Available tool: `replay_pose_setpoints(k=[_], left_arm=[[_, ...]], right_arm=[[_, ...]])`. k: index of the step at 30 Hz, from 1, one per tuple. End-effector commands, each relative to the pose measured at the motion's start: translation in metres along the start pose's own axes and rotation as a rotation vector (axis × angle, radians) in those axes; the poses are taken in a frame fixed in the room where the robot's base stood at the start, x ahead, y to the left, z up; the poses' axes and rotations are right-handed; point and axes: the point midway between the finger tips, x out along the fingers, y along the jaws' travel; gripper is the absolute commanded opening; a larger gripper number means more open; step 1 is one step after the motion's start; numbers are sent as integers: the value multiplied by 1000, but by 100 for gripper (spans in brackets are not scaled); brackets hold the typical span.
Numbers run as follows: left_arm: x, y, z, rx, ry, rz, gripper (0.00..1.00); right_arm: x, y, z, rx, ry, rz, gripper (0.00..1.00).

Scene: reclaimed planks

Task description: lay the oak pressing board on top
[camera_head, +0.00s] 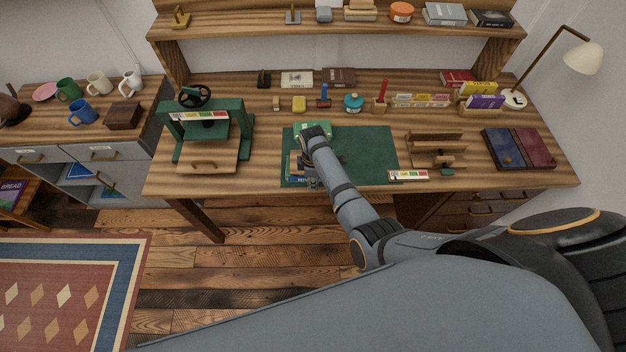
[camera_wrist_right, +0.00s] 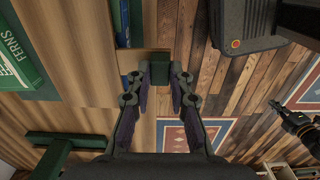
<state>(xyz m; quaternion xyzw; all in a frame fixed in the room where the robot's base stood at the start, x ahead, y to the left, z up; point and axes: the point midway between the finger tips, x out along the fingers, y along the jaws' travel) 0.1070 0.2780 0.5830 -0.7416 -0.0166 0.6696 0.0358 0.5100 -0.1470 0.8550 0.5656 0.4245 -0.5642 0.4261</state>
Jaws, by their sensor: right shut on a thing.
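My right gripper (camera_head: 312,183) is at the front left of the green mat, partly hidden by its own arm. In the right wrist view its fingers (camera_wrist_right: 160,76) are shut on a small green grip on a tan wooden piece (camera_wrist_right: 142,62), which looks like the oak pressing board. In the head view the wooden piece (camera_head: 296,162) shows just left of the gripper. A blue book (camera_head: 295,180) shows below it; I cannot tell whether they touch. The green FERNS book (camera_wrist_right: 18,50) lies farther back. A dark gripper, probably my left (camera_wrist_right: 292,117), shows small in the wrist view; its jaws are unclear.
The green mat (camera_head: 370,148) has bare room right of my arm. A green press (camera_head: 238,130) stands left. Small tools and boxes line the bench's back.

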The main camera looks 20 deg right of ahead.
Motion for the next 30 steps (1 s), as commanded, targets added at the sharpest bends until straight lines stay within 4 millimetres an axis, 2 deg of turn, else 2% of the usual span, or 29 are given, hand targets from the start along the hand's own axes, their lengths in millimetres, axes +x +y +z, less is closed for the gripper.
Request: replay_pose_setpoints(k=[25,26,30], left_arm=[[5,0,1,0,-1,-1,0],[5,0,1,0,-1,-1,0],[5,-1,2,0,-2,-1,0]], right_arm=[[11,0,0,0,0,1,0],[11,0,0,0,0,1,24],[11,0,0,0,0,1,43]])
